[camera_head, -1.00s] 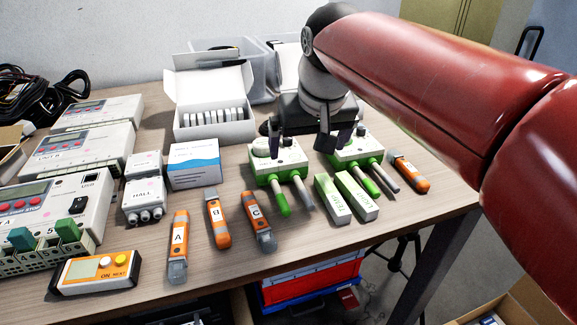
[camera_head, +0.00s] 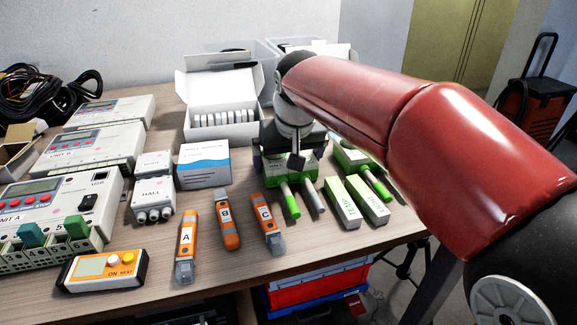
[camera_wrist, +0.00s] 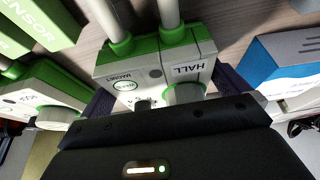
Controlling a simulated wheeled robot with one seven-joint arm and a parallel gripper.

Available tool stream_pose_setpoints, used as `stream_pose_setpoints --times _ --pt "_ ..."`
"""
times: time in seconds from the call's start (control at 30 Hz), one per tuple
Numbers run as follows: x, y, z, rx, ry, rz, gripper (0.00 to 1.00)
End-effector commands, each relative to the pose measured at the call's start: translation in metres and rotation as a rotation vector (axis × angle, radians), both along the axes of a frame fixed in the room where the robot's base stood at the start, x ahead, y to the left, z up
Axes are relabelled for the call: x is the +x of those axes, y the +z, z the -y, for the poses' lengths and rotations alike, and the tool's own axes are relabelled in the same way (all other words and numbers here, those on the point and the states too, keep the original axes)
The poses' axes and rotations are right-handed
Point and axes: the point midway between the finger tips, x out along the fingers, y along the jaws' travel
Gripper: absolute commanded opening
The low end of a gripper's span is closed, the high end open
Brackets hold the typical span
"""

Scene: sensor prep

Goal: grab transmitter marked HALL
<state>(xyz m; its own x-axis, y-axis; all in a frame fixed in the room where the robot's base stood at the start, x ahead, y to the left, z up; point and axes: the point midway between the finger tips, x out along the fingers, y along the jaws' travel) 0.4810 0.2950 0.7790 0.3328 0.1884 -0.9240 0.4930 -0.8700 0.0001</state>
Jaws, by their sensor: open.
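In the head view the transmitter (camera_head: 274,168) is partly hidden by my gripper (camera_head: 284,152). My gripper (camera_wrist: 168,92) is open, with one dark finger on each side of the transmitter's body. I cannot tell whether either finger touches it.
A similar green and white device (camera_head: 352,160) stands to the right. A blue and white box (camera_head: 204,165) is to the left.

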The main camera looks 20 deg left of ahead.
Motion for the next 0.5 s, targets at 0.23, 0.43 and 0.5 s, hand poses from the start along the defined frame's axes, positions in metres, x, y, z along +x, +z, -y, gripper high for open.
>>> stream_pose_setpoints --times 0.23,0.43,0.5 --pt "0.0 0.0005 0.0001 0.0 0.0 0.0 0.84" --pt "0.0001 0.0016 0.0002 0.001 0.0 0.003 0.62" --pt "0.0 0.0016 0.0001 0.001 0.0 0.003 0.62"
